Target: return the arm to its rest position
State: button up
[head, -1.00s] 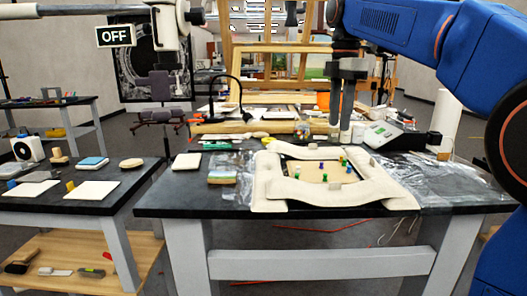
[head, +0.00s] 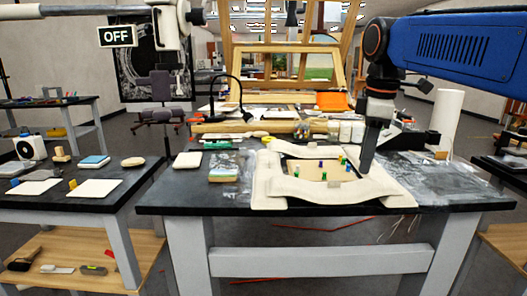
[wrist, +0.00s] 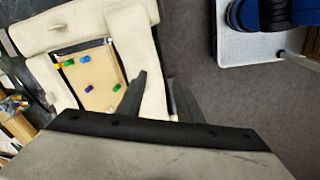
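My gripper (head: 366,165) points down over the right side of the padded cream frame (head: 330,196) on the main table. In the wrist view its two dark fingers (wrist: 160,80) stand apart with nothing between them, so it is open and empty. Inside the frame lies a tan panel (wrist: 98,88) with several small blue, green, yellow and purple pegs on it. My blue arm reaches in from the upper right in the head view. In the head view the gripper hides part of the frame's right side.
The dark main table (head: 230,205) has clear plastic sheeting at right, jars (head: 345,131) and a white roll (head: 446,118) behind. A desk lamp (head: 240,95) stands at the back. A side table (head: 92,205) with blocks and pads is at left. Grey floor shows right of the table.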

jog(key=s+d+f+m+t, duration=0.1)
jog(key=s+d+f+m, duration=0.1)
jog(key=s+f+m, duration=0.5)
jog(key=s+d+f+m+t, duration=0.2)
jog(key=s+f+m, duration=0.4)
jog(key=s+f, duration=0.7)
notch_tip(320, 180, down, 6)
jog(key=shift+d+r+m, duration=0.25)
jog(key=shift+d+m, duration=0.15)
jog(key=shift+d, duration=0.05)
